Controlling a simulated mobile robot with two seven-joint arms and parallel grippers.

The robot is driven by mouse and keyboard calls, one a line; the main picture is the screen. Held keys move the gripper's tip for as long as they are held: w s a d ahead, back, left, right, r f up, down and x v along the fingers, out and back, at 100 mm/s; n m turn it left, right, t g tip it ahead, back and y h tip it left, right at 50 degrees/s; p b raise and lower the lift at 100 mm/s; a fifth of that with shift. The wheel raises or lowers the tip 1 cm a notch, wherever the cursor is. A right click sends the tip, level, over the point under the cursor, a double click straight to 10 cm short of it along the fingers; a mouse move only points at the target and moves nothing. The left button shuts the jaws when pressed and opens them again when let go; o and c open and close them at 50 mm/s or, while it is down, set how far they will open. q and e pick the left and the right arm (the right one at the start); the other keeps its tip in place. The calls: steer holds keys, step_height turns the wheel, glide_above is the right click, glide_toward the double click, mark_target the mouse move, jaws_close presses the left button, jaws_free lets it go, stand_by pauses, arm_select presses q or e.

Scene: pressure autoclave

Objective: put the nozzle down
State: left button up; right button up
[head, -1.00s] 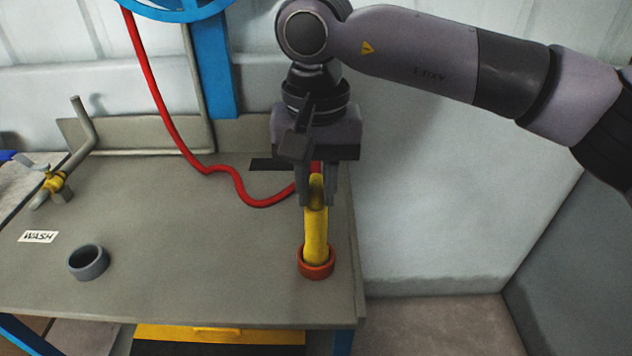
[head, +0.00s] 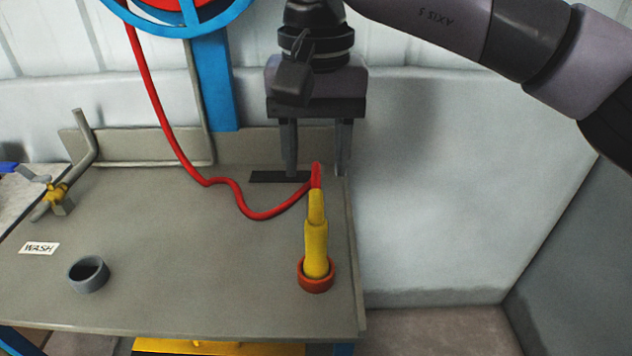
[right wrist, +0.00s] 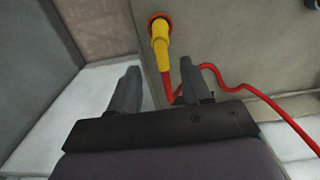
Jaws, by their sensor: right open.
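The yellow nozzle (head: 316,240) stands upright in the red-brown ring holder (head: 317,284) at the right front of the grey bench. Its red hose (head: 262,216) leaves from its top end. The nozzle also shows in the right wrist view (right wrist: 160,42), seated in its ring. My right gripper (head: 317,172) is open and empty, behind and above the nozzle, with its fingers apart and clear of the yellow body. In the right wrist view the two fingers (right wrist: 157,78) are spread with nothing between them. My left gripper is in neither current view.
A grey ring (head: 88,273) sits on the bench (head: 190,290) at the left, near a WASH label (head: 39,248). A pipe with a yellow valve (head: 57,190) stands at the left edge. A blue post and hose reel (head: 212,80) rise at the back. The bench middle is mostly clear.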

step_height(320, 180, up, 5)
stand_by(0.4)
